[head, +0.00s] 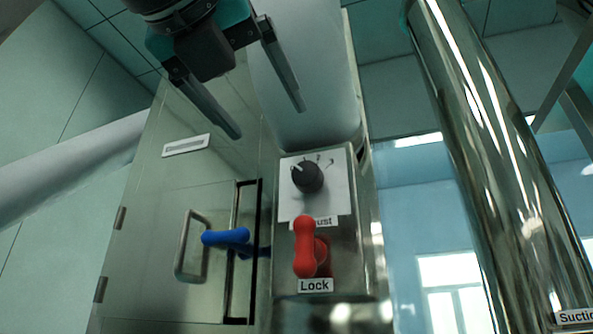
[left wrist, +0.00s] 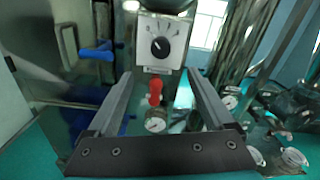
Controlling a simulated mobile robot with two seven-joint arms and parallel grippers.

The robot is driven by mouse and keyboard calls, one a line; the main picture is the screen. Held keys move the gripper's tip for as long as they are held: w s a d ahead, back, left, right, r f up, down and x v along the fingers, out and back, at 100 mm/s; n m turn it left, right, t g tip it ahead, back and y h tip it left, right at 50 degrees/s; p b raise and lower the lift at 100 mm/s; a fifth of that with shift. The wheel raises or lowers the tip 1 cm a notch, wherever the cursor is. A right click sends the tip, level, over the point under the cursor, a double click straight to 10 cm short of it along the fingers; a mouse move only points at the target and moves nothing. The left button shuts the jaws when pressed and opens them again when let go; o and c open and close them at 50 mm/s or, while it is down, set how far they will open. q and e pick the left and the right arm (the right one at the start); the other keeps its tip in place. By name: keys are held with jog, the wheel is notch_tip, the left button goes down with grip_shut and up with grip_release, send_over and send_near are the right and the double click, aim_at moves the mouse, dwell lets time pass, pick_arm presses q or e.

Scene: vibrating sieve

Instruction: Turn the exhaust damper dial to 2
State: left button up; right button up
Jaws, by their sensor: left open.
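The exhaust damper dial (head: 307,177) is a round black knob on a white scale plate (head: 290,207) in the middle of the head view. Its white pointer mark points to the upper left; the scale numbers are too small to read surely. The dial also shows in the left wrist view (left wrist: 160,47), beyond the fingers and near the top. My left gripper (head: 270,122) is open and empty, above and to the left of the dial in the head view, apart from it. In the left wrist view its two fingers (left wrist: 156,88) are spread wide. My right gripper is not in view.
A red lock handle (head: 304,247) sits just below the dial, above a "Lock" label (head: 316,285). A blue handle (head: 225,237) and a metal door handle (head: 186,246) are at the left. A shiny pipe (head: 480,150) stands at the right.

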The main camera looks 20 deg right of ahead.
aim_at(304, 171)
pick_arm(q)
jog(key=p+x, duration=0.5)
jog(key=x, duration=0.8)
jog(key=shift+w+d, duration=0.25)
jog(key=shift+d, duration=0.05)
jog(key=shift+w+d+p, duration=0.35)
jog(key=shift+w+p, duration=0.1)
jog(key=shift+w, duration=0.05)
jog(key=shift+c, duration=0.3)
grip_shut()
